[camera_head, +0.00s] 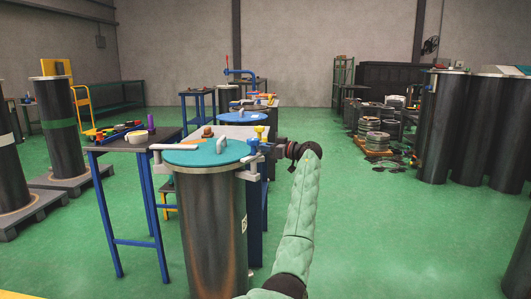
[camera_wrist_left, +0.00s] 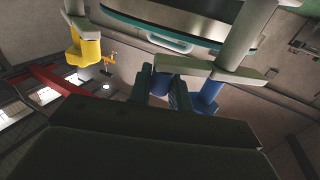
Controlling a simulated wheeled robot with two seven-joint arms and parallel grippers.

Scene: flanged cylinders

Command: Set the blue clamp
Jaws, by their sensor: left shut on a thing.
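A dark flanged cylinder (camera_head: 212,230) stands in front of me with a teal lid (camera_head: 205,155) on top. A blue clamp (camera_head: 253,144) sits at the right edge of the lid, and its blue parts also show in the left wrist view (camera_wrist_left: 207,97). My left gripper (camera_head: 272,149) reaches the clamp from the right and is shut on it; its fingers show in the left wrist view (camera_wrist_left: 163,90). Whether the clamp grips the flange is not clear. My right gripper is not in view.
A yellow-ended clamp (camera_head: 259,132) is just behind; its yellow part shows in the left wrist view (camera_wrist_left: 88,48). A blue-legged table (camera_head: 120,145) with small items stands left. Dark cylinders (camera_head: 440,125) stand right. Green floor is open at right.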

